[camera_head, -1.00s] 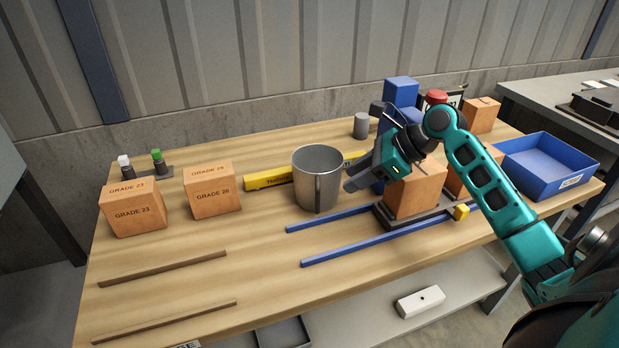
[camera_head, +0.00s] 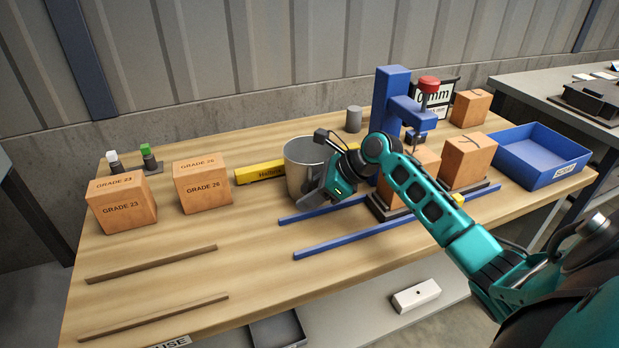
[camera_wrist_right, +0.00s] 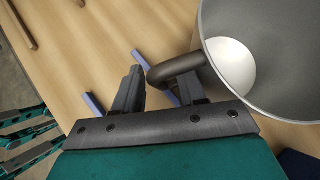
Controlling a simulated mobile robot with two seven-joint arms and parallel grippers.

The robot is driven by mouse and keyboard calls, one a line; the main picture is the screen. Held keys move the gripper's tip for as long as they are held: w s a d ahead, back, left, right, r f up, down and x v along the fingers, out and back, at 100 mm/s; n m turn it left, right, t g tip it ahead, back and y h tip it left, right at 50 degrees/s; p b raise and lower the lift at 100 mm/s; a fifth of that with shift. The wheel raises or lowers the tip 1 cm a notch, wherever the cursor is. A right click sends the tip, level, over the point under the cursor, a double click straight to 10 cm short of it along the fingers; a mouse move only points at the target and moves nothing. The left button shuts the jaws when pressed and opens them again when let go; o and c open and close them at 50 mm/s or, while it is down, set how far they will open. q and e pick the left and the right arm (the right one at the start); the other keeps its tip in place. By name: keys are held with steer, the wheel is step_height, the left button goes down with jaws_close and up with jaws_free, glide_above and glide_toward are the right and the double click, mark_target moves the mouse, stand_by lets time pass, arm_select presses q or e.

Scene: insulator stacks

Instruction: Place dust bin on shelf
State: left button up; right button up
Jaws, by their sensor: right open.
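The dust bin (camera_head: 301,174) is a grey metal, mug-shaped bin with a side handle, standing upright on the wooden table. In the right wrist view its open mouth (camera_wrist_right: 250,60) fills the upper right, and its curved handle (camera_wrist_right: 178,70) reaches toward the fingers. My right gripper (camera_head: 312,190) is at the bin's right front side, hiding the handle there. In the wrist view the right gripper (camera_wrist_right: 160,82) is open, its fingers apart with the handle between them; contact cannot be told. A grey shelf (camera_head: 350,308) lies below the tabletop. My left gripper is out of view.
Blue rails (camera_head: 355,237) lie in front of the bin. A yellow bar (camera_head: 259,173) lies behind it. Cardboard boxes (camera_head: 203,185) stand left. A blue press (camera_head: 390,95), more boxes and a blue tray (camera_head: 541,158) are right. A white block (camera_head: 415,296) rests on the shelf.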

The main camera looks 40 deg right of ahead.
steer(key=shift+c, duration=0.4)
jaws_close()
steer(key=shift+r, duration=0.1)
